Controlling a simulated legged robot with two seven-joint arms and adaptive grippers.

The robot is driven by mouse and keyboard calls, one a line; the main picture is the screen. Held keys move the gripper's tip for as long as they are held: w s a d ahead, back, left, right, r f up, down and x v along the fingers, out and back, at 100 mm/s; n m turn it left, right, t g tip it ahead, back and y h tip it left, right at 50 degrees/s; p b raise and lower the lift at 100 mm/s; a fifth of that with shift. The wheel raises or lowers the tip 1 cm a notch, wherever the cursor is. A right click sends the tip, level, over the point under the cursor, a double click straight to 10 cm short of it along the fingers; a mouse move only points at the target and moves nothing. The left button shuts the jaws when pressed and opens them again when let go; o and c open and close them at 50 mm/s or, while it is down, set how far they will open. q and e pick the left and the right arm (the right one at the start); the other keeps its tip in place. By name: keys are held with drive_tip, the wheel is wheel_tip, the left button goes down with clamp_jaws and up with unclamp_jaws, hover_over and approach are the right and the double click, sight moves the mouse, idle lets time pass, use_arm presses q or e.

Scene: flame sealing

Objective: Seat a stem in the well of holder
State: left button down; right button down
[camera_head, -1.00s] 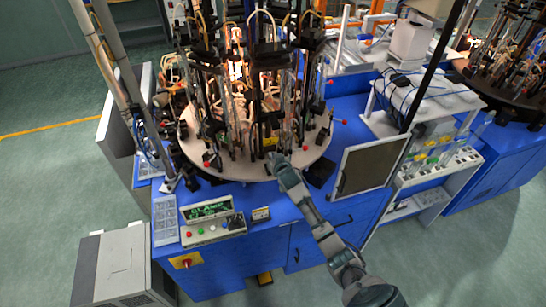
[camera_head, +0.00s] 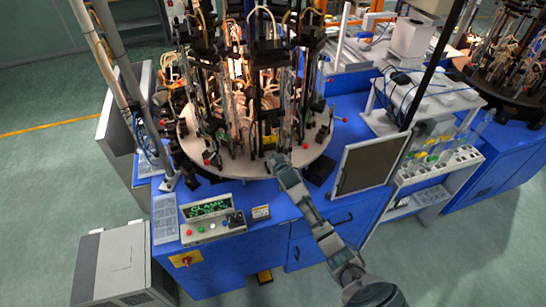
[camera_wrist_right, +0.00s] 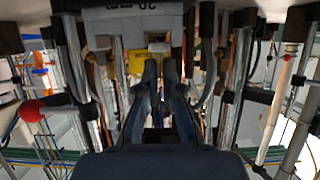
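The round turntable (camera_head: 188,143) carries a ring of metal posts, rods and clamps on the blue machine. My right gripper (camera_head: 274,160) is at the turntable's front edge, facing the nearest station. In the right wrist view, the two dark blue fingers of my right gripper (camera_wrist_right: 161,66) point forward between upright metal rods, their tips close together. I cannot tell whether something thin is between them. A yellow label (camera_wrist_right: 143,62) shows just beyond the tips. I cannot clearly make out the stem or the holder's well among the posts. My left gripper is not in view.
Red knobs (camera_wrist_right: 30,111) and vertical rods (camera_wrist_right: 112,85) stand close on both sides of my right gripper. A control panel (camera_head: 211,226) with a green "CLAMP" display is at the front left. A dark framed screen (camera_head: 367,167) stands right of my forearm.

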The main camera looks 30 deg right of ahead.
drive_tip(key=shift+f, duration=0.5)
drive_tip(key=c, duration=1.6)
unclamp_jaws()
drive_tip(key=shift+p+v, duration=2.2)
drive_tip(key=shift+p, duration=0.25)
